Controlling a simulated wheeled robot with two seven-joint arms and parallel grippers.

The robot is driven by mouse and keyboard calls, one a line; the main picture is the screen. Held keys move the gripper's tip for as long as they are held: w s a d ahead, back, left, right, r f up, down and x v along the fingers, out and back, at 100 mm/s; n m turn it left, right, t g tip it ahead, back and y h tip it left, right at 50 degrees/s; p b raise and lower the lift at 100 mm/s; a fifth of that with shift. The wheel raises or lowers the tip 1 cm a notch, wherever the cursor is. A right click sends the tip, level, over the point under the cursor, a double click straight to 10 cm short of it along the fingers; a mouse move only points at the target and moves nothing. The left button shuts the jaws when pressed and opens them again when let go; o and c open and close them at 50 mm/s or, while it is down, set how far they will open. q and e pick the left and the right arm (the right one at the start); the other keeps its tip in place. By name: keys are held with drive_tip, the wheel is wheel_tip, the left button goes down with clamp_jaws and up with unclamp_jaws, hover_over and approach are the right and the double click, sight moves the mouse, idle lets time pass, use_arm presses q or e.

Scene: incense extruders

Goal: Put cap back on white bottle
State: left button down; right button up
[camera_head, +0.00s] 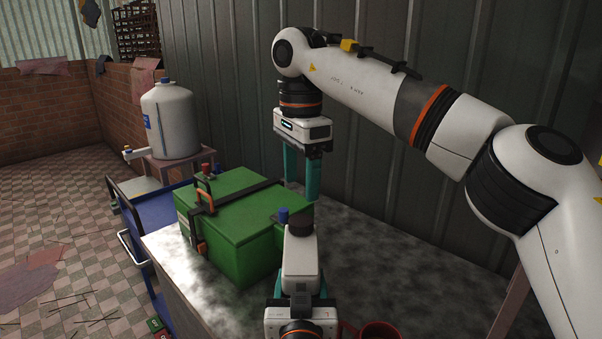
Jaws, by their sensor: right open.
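My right gripper (301,189) points down above the right rear of the green box (243,255). Its two teal fingers are apart with nothing between them. My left gripper (300,286) is low at the centre, with teal fingers on both sides of a white bottle-like body (300,256) with a dark top. I cannot tell whether the fingers press on it. A small blue cap-like piece (283,215) shows just behind and left of that dark top, at the box's right edge. What it rests on is hidden.
The green box stands on a grey table (185,270) against a metal wall. A large white tank (170,122) with a blue lid stands on a stool at the left, by a blue cart (158,213). A red mug (380,331) is at the bottom edge. Table right of the box is clear.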

sight(301, 220)
drive_tip(key=n, duration=0.3)
drive_tip(key=shift+r, duration=0.1)
drive_tip(key=shift+f, duration=4.05)
drive_tip(key=c, duration=1.1)
drive_tip(key=shift+o, duration=0.2)
